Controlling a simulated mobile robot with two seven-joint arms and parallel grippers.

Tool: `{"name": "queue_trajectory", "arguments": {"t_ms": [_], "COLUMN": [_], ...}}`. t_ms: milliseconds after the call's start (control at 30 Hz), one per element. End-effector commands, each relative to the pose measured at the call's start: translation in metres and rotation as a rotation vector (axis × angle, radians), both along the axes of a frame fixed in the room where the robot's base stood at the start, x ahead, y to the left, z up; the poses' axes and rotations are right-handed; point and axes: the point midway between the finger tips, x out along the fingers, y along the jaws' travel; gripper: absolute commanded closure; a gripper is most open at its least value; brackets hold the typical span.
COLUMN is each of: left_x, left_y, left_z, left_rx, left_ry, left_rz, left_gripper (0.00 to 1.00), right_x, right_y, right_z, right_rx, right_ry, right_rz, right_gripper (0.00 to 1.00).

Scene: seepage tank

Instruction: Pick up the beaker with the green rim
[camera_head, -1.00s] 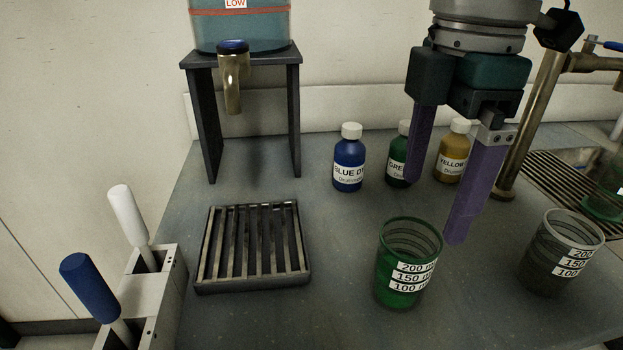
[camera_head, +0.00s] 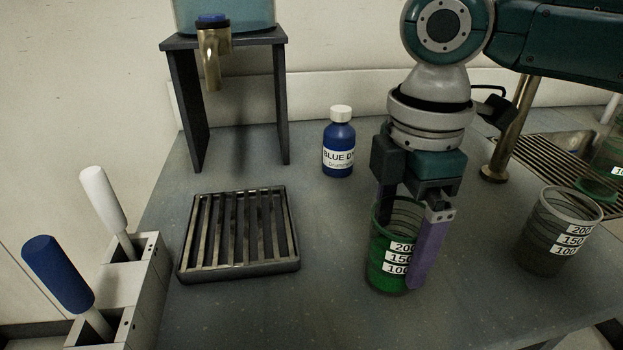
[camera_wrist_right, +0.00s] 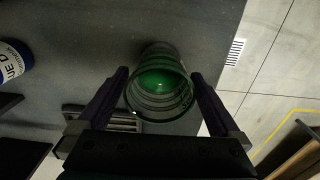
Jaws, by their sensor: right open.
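The green-rimmed beaker (camera_head: 380,262) stands upright on the bench in the middle of the head view, with 200, 150 and 100 marks on its side. My right gripper (camera_head: 402,250) points down at it, open, with one purple finger in front on its right side and the other mostly hidden behind its left side. In the right wrist view the beaker (camera_wrist_right: 160,85) lies between the two spread fingers (camera_wrist_right: 160,78), with a visible gap on each side. My left gripper is not in view.
A grey-rimmed beaker (camera_head: 552,232) stands to the right. A slatted drain tray (camera_head: 182,278) lies to the left, with a blue dye bottle (camera_head: 339,150) behind. A tank stand (camera_head: 184,110) is at back left. Holders with a white handle (camera_head: 103,198) and a blue handle (camera_head: 58,272) stand front left.

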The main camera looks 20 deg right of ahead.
Motion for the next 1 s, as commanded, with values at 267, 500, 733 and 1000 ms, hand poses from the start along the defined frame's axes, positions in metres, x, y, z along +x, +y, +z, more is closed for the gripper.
{"name": "queue_trajectory", "arguments": {"t_ms": [267, 500, 733, 1000], "left_x": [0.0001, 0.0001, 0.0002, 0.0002], "left_y": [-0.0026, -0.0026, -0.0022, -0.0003], "left_z": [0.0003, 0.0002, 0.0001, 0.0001], "left_rx": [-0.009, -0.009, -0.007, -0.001], "left_ry": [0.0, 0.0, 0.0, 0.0], "left_rz": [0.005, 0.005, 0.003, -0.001], "left_gripper": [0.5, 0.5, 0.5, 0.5], "right_x": [0.0, 0.0, 0.0, 0.0003], "right_y": [0.0002, 0.0002, 0.0002, 0.0002], "right_z": [0.0006, 0.0007, 0.0008, 0.0012], "right_rx": [0.001, 0.001, 0.001, 0.001], "right_ry": [0.0, 0.0, 0.0, -0.001], "right_rz": [0.0, 0.0, -0.001, -0.001], "right_gripper": [0.2, 0.47, 0.73, 0.87]}}
